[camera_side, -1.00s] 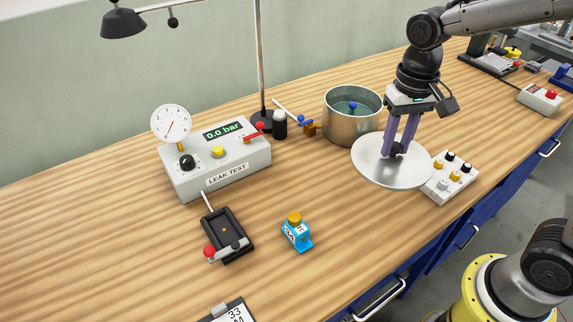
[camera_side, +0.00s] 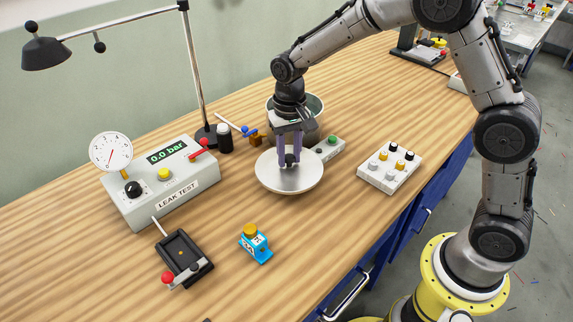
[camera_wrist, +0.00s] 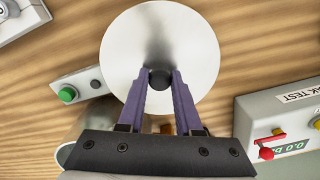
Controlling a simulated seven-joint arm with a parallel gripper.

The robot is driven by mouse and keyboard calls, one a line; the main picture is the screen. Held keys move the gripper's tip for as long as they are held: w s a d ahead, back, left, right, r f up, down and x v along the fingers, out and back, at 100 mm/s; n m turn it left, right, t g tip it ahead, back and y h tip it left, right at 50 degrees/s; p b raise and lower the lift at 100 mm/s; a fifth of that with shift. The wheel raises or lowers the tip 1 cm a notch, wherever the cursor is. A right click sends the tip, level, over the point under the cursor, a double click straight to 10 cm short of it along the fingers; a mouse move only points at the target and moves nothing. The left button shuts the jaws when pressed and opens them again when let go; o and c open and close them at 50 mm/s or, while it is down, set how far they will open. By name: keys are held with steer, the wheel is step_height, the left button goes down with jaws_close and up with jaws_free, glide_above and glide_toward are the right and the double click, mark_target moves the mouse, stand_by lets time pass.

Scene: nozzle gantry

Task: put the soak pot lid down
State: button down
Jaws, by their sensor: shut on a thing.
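The soak pot lid, a round pale metal disc with a dark knob, is in the side view (camera_side: 290,181) and the wrist view (camera_wrist: 190,45). My gripper (camera_side: 290,161) points down with its purple fingers shut on the lid's knob, which the wrist view shows between the fingertips (camera_wrist: 160,79). The lid is level, low over the table in front of the pot. I cannot tell whether it touches the wood. The soak pot (camera_side: 315,103) stands behind my gripper, which hides most of it. Part of the pot shows at the wrist view's lower left (camera_wrist: 70,153).
A small box with a green button (camera_side: 328,148) is close to the lid's right. The leak tester (camera_side: 165,190) stands left, with a black tray (camera_side: 183,257) before it. A blue device (camera_side: 255,246) is in front. A knob box (camera_side: 388,168) sits right. Bare wood surrounds the lid's front.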

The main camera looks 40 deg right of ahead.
mark_target(287, 165)
steer(key=shift+w+f, duration=0.35)
steer(key=shift+f, duration=1.55)
steer(key=shift+f, duration=0.15)
steer(key=c, duration=0.6)
jaws_free()
